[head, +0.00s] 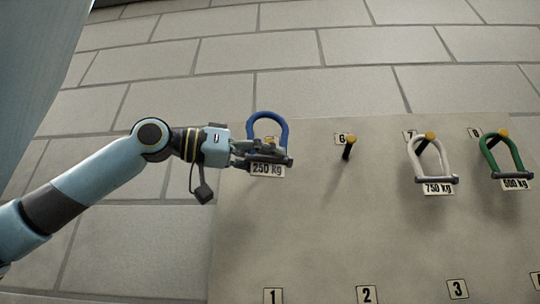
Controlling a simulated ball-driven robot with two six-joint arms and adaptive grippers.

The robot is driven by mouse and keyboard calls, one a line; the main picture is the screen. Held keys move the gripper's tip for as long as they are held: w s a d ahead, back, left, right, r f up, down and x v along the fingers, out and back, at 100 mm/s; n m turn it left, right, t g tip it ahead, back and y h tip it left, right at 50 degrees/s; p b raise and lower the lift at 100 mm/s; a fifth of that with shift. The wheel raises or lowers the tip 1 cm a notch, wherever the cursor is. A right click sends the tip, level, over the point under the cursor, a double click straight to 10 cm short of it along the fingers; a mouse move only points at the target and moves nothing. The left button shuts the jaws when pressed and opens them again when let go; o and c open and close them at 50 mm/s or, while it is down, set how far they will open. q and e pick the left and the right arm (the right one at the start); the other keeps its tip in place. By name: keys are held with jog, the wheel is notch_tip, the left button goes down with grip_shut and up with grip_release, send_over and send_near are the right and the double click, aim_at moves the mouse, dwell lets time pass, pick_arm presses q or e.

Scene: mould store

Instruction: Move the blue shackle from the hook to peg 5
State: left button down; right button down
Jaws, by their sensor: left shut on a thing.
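The blue shackle (283,126) is upright against the board, its bow at the top and a white "250 kg" tag (267,169) at its lower end. My left gripper (278,158) is shut on its lower part, by the dark pin. A small yellowish tip, perhaps of a peg, shows inside the bow. The gripper hides most of this spot, so I cannot tell whether the shackle rests on a peg. No number 5 label is readable here. I see no hook. My right gripper is out of view.
The grey board (310,230) has an empty peg (348,148) at number 6. A white 750 kg shackle (430,160) hangs at 7 and a green 500 kg shackle (503,157) at 8. Labels 1, 2 and 3 show along the bottom. A block wall stands behind.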

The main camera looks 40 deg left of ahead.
pick_arm(q)
jog(key=shift+w+a+f+p, duration=0.15)
jog(key=shift+w+a+p, duration=0.35)
jog(key=shift+w+a, duration=0.9)
jog(key=shift+w+a+f+p, duration=0.15)
jog(key=shift+w+a+f, duration=0.1)
jog(key=shift+w+a, duration=0.3)
jog(key=shift+w+a+f+p, duration=0.2)
jog(key=shift+w+a, duration=0.2)
jog(key=shift+w, duration=0.35)
jog(key=shift+w+a+f+p, duration=0.1)
jog(key=shift+w+a+f, duration=0.15)
jog(key=shift+w+a, duration=0.3)
jog(key=shift+w+d, duration=0.1)
jog(key=c, duration=1.1)
grip_release()
jog(key=shift+c, duration=0.2)
jog(key=shift+f, duration=0.1)
